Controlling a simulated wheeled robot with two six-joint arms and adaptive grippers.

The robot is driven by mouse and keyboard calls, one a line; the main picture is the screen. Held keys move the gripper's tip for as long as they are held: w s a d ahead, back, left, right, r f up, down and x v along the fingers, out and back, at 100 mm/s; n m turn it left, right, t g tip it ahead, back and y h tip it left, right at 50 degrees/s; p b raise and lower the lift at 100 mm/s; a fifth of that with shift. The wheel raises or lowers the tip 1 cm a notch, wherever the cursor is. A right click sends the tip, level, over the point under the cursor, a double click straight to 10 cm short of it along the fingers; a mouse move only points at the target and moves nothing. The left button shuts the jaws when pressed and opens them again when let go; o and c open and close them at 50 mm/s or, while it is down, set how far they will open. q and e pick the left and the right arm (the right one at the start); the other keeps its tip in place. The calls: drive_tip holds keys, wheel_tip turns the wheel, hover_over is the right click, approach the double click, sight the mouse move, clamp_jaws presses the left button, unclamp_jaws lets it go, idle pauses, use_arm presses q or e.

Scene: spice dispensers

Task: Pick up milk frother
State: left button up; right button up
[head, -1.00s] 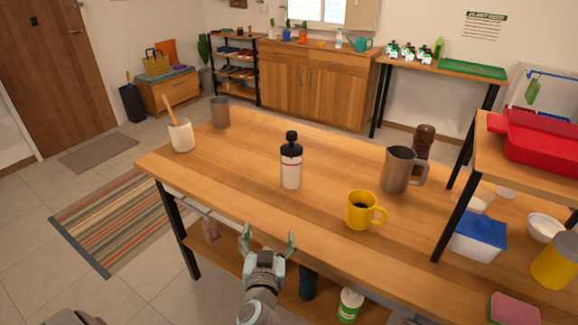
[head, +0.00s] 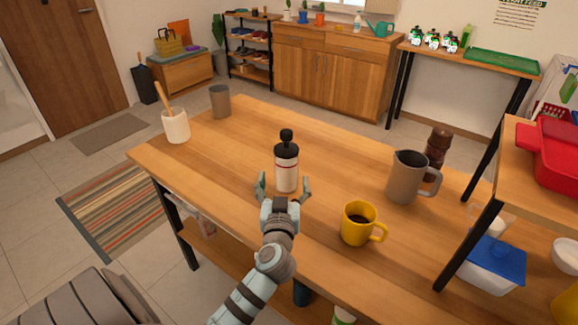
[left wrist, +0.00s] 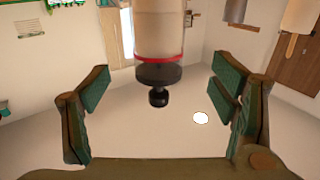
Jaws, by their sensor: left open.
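The likely milk frother (head: 287,168) is an upright bottle-shaped thing on the wooden table (head: 330,150), with a pale body, dark shoulder and black knob top. In the left wrist view it appears upside down, and its pale body (left wrist: 158,30), red band and black top show between the fingers. My left gripper (head: 283,188) is open, its fingers at either side of the lower body on the near side. In the left wrist view the open jaws (left wrist: 160,88) show gaps on both sides. Whether a finger touches it I cannot tell. My right gripper is not in view.
A yellow mug (head: 358,224) stands close by at right, with a grey pitcher (head: 406,176) and dark grinder (head: 437,145) behind it. A white utensil pot (head: 176,127) and grey cup (head: 220,101) stand at far left. A raised shelf (head: 508,165) bounds the right side.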

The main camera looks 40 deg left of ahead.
sight(287, 162)
use_arm(q)
drive_tip(key=x, duration=0.9)
drive_tip(key=shift+d+f, duration=0.1)
drive_tip(key=shift+f, duration=0.2)
drive_tip(key=shift+d, duration=0.1)
drive_tip(key=c, duration=1.5)
